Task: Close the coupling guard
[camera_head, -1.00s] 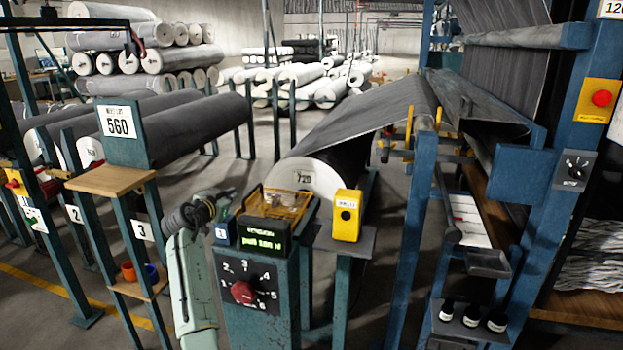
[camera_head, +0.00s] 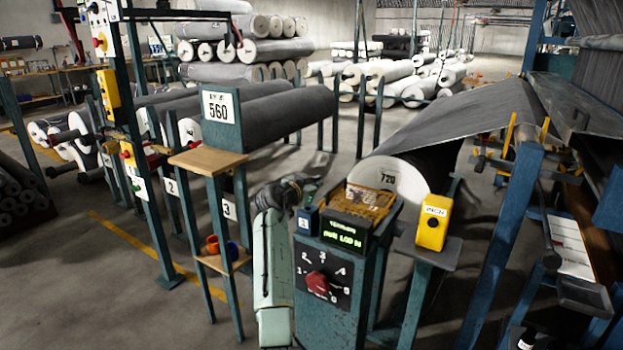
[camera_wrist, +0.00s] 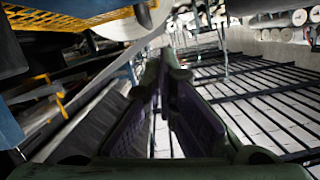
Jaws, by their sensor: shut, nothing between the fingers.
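A yellow mesh cover (camera_head: 362,200), which looks like the coupling guard, sits on top of the blue control post beside the front roll marked 720. I cannot tell whether it is fully down. In the wrist view yellow mesh (camera_wrist: 75,18) shows at the upper left, close to the camera. My gripper (camera_head: 312,187) is just left of the cover in the head view, apart from it as far as I can see. Its two fingers (camera_wrist: 165,85) are together in the wrist view, with nothing between them.
Below the cover are a green-lit display (camera_head: 344,233) and a red knob (camera_head: 317,282) on a numbered dial. A yellow button box (camera_head: 432,222) stands to the right. A wooden-topped stand (camera_head: 208,160) is to the left. Open floor (camera_head: 110,285) lies at the front left.

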